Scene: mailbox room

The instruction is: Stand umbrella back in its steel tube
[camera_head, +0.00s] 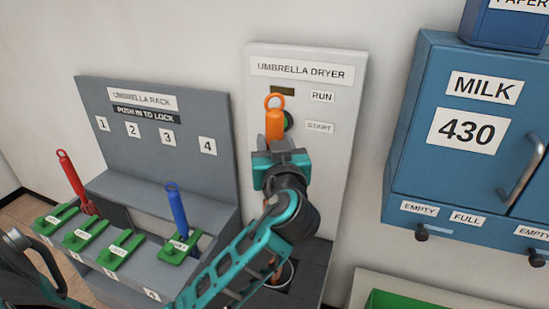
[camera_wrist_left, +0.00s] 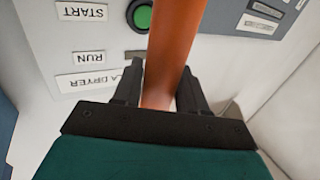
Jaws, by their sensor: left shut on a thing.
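An orange umbrella (camera_head: 274,125) with a looped handle stands roughly upright in front of the umbrella dryer panel (camera_head: 337,150). My left gripper (camera_head: 280,150) is shut on it below the handle. In the left wrist view the orange shaft (camera_wrist_left: 170,60) passes between the two fingers of the left gripper (camera_wrist_left: 160,95). A steel tube (camera_head: 289,276) shows its rim at the dryer's base, partly hidden behind my left arm. A bit of orange shows at that rim; how deep the umbrella reaches is hidden. My right gripper is not in view.
The grey umbrella rack (camera_head: 165,185) at left holds a red umbrella (camera_head: 72,178) and a blue umbrella (camera_head: 177,208), with several green levers (camera_head: 118,250) in front. The dryer's green button (camera_wrist_left: 143,17) is close to the shaft.

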